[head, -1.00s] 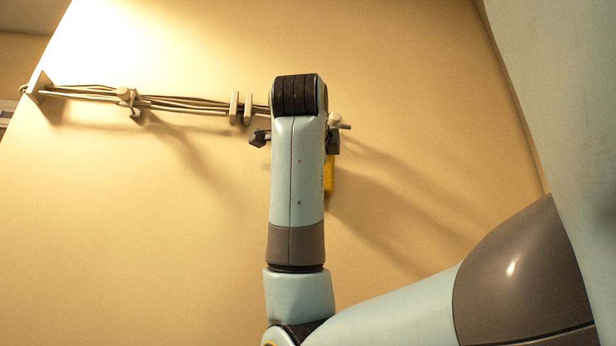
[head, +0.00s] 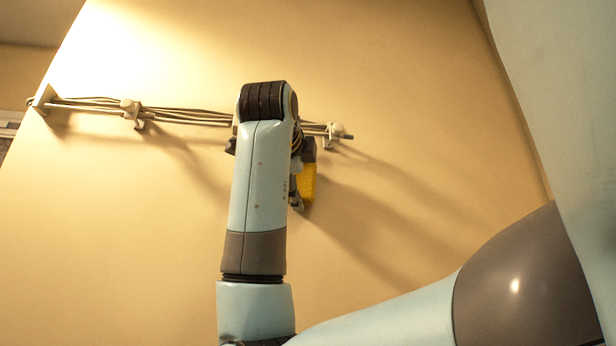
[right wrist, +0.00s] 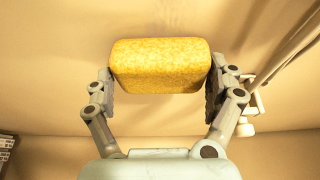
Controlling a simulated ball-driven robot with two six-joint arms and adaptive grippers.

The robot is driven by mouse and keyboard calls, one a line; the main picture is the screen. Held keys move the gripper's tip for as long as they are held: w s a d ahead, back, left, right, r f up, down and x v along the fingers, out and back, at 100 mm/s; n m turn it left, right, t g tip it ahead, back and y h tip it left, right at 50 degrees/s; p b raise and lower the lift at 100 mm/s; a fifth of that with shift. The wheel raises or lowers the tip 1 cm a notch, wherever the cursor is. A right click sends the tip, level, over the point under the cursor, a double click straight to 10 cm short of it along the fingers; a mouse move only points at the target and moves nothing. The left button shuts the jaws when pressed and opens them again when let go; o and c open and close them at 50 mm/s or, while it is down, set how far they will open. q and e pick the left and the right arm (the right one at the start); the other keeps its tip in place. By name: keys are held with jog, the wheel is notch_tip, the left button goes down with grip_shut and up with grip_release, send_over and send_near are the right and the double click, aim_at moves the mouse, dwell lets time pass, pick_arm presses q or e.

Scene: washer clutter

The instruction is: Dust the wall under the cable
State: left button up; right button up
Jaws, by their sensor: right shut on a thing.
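A yellow sponge (head: 308,184) is in my right gripper (head: 299,182), which is partly hidden behind my right arm in the head view. In the right wrist view the sponge (right wrist: 160,66) sits crosswise between the two fingers of the right gripper (right wrist: 160,88), which is shut on its ends. The cable (head: 190,115), a bundle of strands, runs along the wall (head: 120,230) in holders. The sponge is a little below the cable's right end. I cannot tell whether it touches the wall. My left gripper is not in view.
A bracket (head: 44,99) holds the cable's left end, and a clamp (head: 131,110) and another clamp (head: 334,131) stick out along it. The wall below the cable is bare. A dark slatted object (right wrist: 7,152) shows at the lower left in the right wrist view.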

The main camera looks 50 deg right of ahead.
jog(key=w+a, duration=0.4)
jog(key=a, duration=0.1)
jog(key=shift+w+a, duration=0.3)
jog(key=shift+w, duration=0.1)
dwell(0.3)
jog(key=s+a+b, duration=0.1)
jog(key=s+a, duration=0.3)
jog(key=shift+s, duration=0.3)
jog(key=shift+b, duration=0.3)
jog(key=shift+s+a+b, duration=0.5)
jog(key=shift+s+a, duration=0.4)
jog(key=shift+s, duration=0.25)
